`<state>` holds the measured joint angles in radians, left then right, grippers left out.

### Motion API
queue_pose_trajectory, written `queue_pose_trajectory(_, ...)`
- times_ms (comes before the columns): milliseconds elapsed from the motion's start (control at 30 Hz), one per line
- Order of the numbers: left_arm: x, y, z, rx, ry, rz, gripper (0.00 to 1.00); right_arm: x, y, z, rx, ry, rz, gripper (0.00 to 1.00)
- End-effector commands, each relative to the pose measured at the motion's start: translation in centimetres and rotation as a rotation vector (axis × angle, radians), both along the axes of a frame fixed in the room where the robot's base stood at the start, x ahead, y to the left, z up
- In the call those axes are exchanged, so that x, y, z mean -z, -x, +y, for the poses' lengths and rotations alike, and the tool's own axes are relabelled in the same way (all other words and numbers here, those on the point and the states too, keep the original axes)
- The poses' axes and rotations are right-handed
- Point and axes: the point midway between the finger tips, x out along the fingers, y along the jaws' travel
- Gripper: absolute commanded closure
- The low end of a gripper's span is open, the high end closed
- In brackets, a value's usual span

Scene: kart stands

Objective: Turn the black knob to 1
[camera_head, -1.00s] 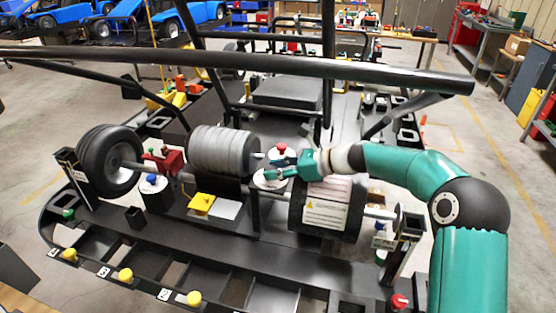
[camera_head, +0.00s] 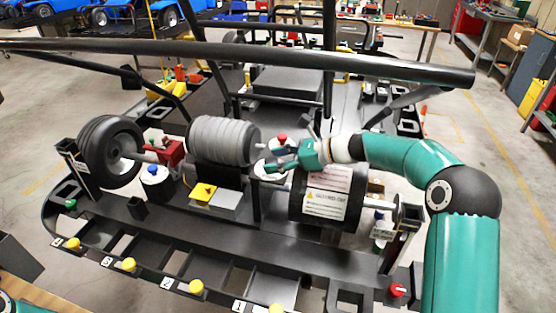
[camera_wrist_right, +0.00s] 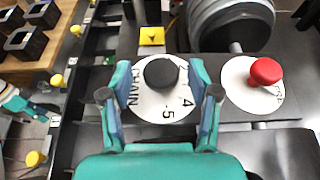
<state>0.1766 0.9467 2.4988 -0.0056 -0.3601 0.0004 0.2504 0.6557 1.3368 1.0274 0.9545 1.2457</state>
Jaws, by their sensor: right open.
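The black knob (camera_wrist_right: 161,72) stands on a round white dial (camera_wrist_right: 146,108) in the right wrist view. The dial's visible marks include CHAIN, 4 and 5; the 1 cannot be made out. My right gripper (camera_wrist_right: 160,84) is open, with one finger on each side of the knob; I cannot tell whether they touch it. In the head view my right gripper (camera_head: 270,158) covers the knob, and part of the white dial (camera_head: 268,172) shows beneath it. My left gripper (camera_wrist_right: 14,102) shows only partly at the left edge of the wrist view, its jaws unclear.
A red knob (camera_wrist_right: 265,71) on its own white dial sits close beside the black one. A ribbed grey cylinder (camera_head: 222,141) and a dark drum with a warning label (camera_head: 325,195) flank the gripper. A long black bar (camera_head: 230,60) crosses above the kart.

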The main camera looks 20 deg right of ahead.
Motion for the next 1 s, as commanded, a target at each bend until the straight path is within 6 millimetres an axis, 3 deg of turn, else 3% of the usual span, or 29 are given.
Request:
queue_pose_trajectory(267,-0.1,0.0,0.0,0.0,0.0,0.0,0.6,-0.7,0.9,-1.6,0.004,0.001,-0.001,0.39)
queue_pose_trajectory(700,0.0,0.0,0.0,0.0,0.0,0.0,0.6,-3.8,5.3,-7.9,0.003,0.0,0.0,0.39)
queue_pose_trajectory(1000,0.0,0.0,0.0,0.0,0.0,0.0,0.6,-4.5,6.3,-9.2,-0.001,0.0,0.0,0.39)
